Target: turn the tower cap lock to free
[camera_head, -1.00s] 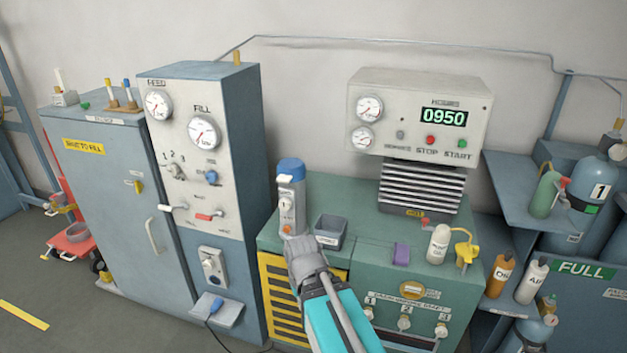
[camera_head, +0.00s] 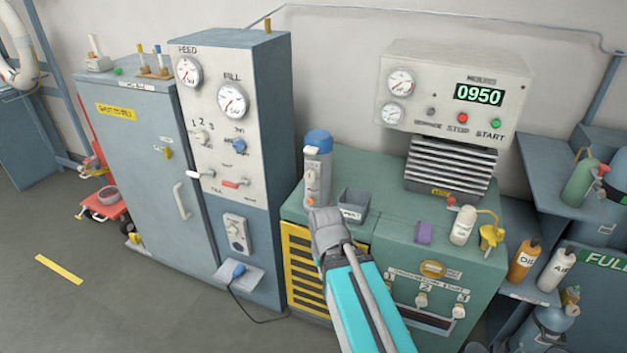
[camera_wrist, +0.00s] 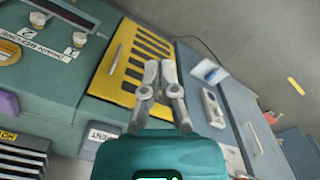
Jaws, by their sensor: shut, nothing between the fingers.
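The filter tower (camera_head: 317,178) is a grey upright cylinder with a blue cap (camera_head: 318,140). It stands on the left end of the green compressor bench (camera_head: 350,157). A small lever or tag on its front is too small to read, so I cannot tell the cap lock's position. My gripper (camera_head: 322,213) is in front of the tower's lower part and hides some of its base. I cannot tell whether it touches. In the wrist view my gripper (camera_wrist: 160,68) is shut and empty over the yellow grille (camera_wrist: 135,62). The tower is not clearly visible there.
A small grey tray (camera_head: 353,205) stands right of the tower. A purple block (camera_head: 424,232) and a white bottle (camera_head: 463,225) are farther right. The tall blue-grey panel cabinet (camera_head: 262,120) rises close on the left. Floor at lower left is mostly free.

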